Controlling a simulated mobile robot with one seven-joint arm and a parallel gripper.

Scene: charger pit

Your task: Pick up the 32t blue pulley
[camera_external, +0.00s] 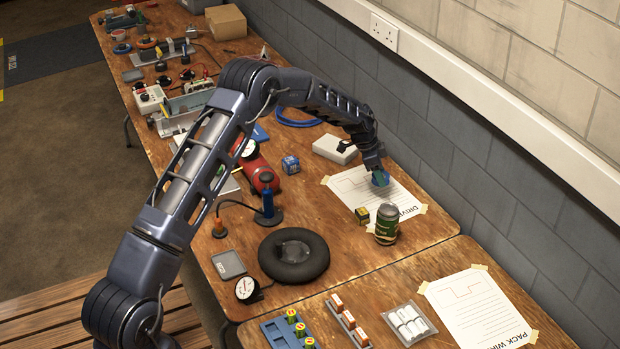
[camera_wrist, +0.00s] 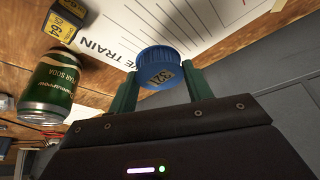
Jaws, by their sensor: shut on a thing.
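The blue pulley (camera_wrist: 162,68) is round with a ribbed rim and shows "32" on its face in the wrist view. My gripper (camera_wrist: 158,88) is shut on it, with one green finger on each side.
A green can (camera_external: 387,224) and a small yellow-and-black box (camera_external: 362,215) stand near the sheet. A white box (camera_external: 333,149) and a blue cube (camera_external: 290,164) are to the left. A black tyre-like ring (camera_external: 294,256) lies nearer. The wall (camera_external: 440,150) runs close along the right.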

